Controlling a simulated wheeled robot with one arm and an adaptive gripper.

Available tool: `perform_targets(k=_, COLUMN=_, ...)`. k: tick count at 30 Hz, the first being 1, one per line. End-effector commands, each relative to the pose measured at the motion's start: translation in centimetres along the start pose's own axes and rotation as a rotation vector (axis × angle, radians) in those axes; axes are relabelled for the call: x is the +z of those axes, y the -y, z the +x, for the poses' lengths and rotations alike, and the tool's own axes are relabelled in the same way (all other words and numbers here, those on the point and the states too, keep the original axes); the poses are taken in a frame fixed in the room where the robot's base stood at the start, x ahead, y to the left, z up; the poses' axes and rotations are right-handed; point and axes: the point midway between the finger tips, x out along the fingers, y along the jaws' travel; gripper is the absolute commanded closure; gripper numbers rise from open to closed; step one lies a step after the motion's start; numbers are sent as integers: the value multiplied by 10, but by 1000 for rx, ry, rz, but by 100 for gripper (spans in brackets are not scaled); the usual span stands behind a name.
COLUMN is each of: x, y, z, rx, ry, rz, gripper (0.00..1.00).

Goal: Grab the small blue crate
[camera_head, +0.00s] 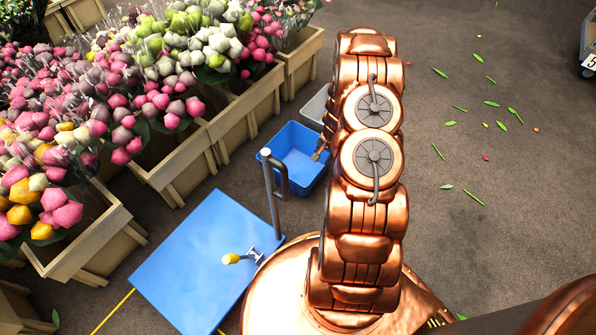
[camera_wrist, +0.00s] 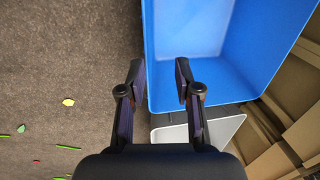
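The small blue crate (camera_head: 298,148) stands empty on the floor, left of my arm in the head view. In the wrist view the blue crate (camera_wrist: 245,58) fills the upper right. My gripper (camera_wrist: 160,72) is open and empty. Its left finger is over the floor outside the crate and its right finger is over the crate's inside, with the side wall between them near a corner. I cannot tell whether either finger touches the wall. In the head view the gripper (camera_head: 320,152) shows only in part at the crate's right side, mostly hidden by my arm.
A grey crate (camera_head: 316,106) stands just behind the blue one; it also shows in the wrist view (camera_wrist: 222,128). Wooden planters (camera_head: 245,118) with tulip bunches line the left. A blue flat platform (camera_head: 190,265) lies at lower left. Open floor with scattered leaves (camera_head: 490,104) lies right.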

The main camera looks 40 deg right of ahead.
Motion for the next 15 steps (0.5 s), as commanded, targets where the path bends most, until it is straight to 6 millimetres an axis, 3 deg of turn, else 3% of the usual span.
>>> perform_targets(k=1, x=-3, y=-9, z=16, rx=5, ry=-4, rz=17, gripper=67)
perform_targets(k=3, x=-6, y=-16, z=27, rx=10, ry=-8, rz=33, gripper=67)
perform_targets(k=15, x=-9, y=-24, z=60, rx=16, ry=-15, rz=49, gripper=67)
